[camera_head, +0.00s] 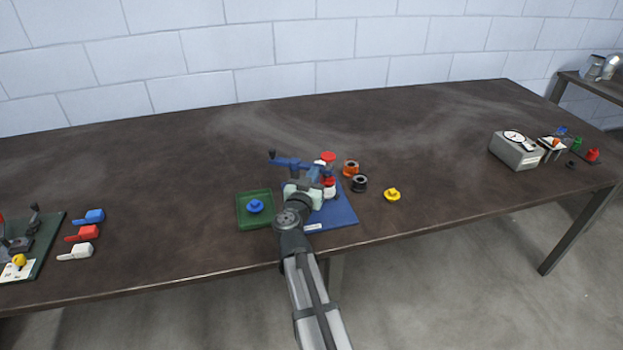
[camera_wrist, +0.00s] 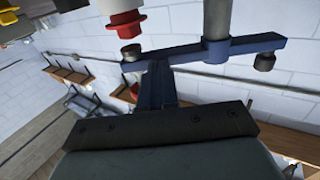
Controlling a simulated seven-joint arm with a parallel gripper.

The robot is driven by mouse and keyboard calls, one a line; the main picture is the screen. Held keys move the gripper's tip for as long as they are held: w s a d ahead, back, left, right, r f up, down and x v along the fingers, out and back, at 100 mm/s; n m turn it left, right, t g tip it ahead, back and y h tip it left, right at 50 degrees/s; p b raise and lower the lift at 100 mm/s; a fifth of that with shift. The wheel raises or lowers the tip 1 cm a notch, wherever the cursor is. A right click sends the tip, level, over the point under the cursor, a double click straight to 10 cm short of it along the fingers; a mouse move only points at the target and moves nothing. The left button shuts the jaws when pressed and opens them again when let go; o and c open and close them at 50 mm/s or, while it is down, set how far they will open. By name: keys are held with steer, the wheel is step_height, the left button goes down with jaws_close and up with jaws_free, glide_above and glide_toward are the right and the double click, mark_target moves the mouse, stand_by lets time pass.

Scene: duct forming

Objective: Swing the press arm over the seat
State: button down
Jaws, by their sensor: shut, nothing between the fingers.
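The blue press arm (camera_head: 293,163) is a horizontal bar above the blue base plate (camera_head: 340,216), with a dark upright handle at its left end. In the wrist view the bar (camera_wrist: 240,46) crosses a grey post and has dark round ends. Red and white round parts (camera_head: 328,182) stand just right of my gripper; I cannot tell which is the seat. My gripper (camera_head: 302,186) is shut and empty, close beside the press arm. In the wrist view its fingertips (camera_wrist: 156,66) are near the bar; I cannot tell if they touch it.
A green tray (camera_head: 241,215) with a blue part (camera_head: 255,206) stands left of the base plate. An orange ring (camera_head: 350,168), a black ring (camera_head: 359,184) and a yellow part (camera_head: 392,195) lie right. A grey box with a dial (camera_head: 515,153) stands far right. The back middle is clear.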

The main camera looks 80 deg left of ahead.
steer(key=shift+w+a+r, duration=0.1)
steer(key=shift+w+a, duration=0.75)
steer(key=shift+r, duration=0.1)
steer(key=w+v, duration=0.1)
steer(key=v, duration=1.4)
steer(key=shift+d+f, duration=0.25)
steer(key=shift+d, duration=0.25)
steer(key=shift+w, duration=0.2)
